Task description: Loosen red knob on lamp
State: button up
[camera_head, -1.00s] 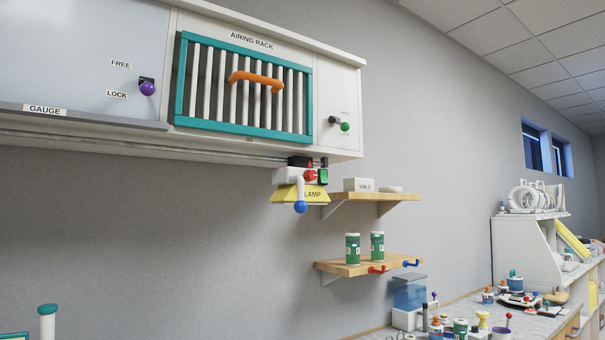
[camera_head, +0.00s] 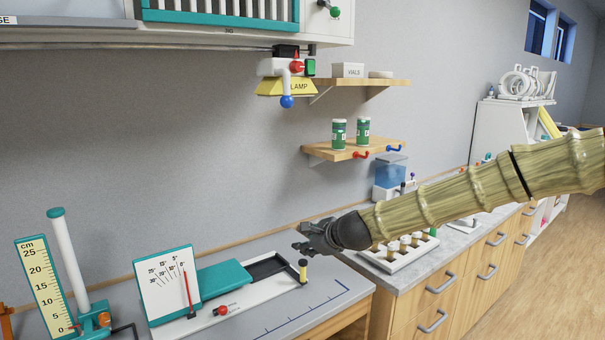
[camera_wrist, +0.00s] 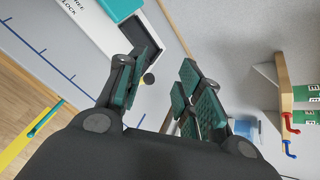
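The yellow lamp (camera_head: 285,88), labelled LAMP, hangs from a rail under the white wall cabinet. Its red knob (camera_head: 297,67) sits on the white mount above the yellow shade, between a black block and a green part. A blue-tipped white lever (camera_head: 287,101) hangs in front of the shade. My gripper (camera_head: 305,238) is well below the lamp, over the counter, touching nothing that I can see. In the wrist view its two textured fingers (camera_wrist: 160,90) stand apart with nothing between them. The lamp and its knob are not in the wrist view.
Wooden shelves (camera_head: 355,152) with green-labelled jars stand right of and below the lamp. A gauge panel (camera_head: 167,285) and teal-and-white apparatus are on the counter. A vial rack (camera_head: 402,252) is under my arm. The wall below the lamp is clear.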

jog(key=w+d+r+m+t+y+p, duration=0.1)
jog(key=w+r+m, duration=0.1)
jog(key=r, duration=1.1)
jog(key=w+d+r+m+t+y, duration=0.1)
jog(key=w+r+m+t, duration=0.1)
jog(key=r, duration=1.1)
jog(key=m+t+y+p, duration=0.1)
jog(key=m+t+y, duration=0.1)
jog(key=m, duration=0.2)
send_near(300, 66)
jog(key=p+x, duration=0.4)
jog(key=x, duration=0.4)
jog(key=shift+w+a, duration=0.25)
jog(key=shift+w, duration=0.05)
jog(key=c, duration=0.8)
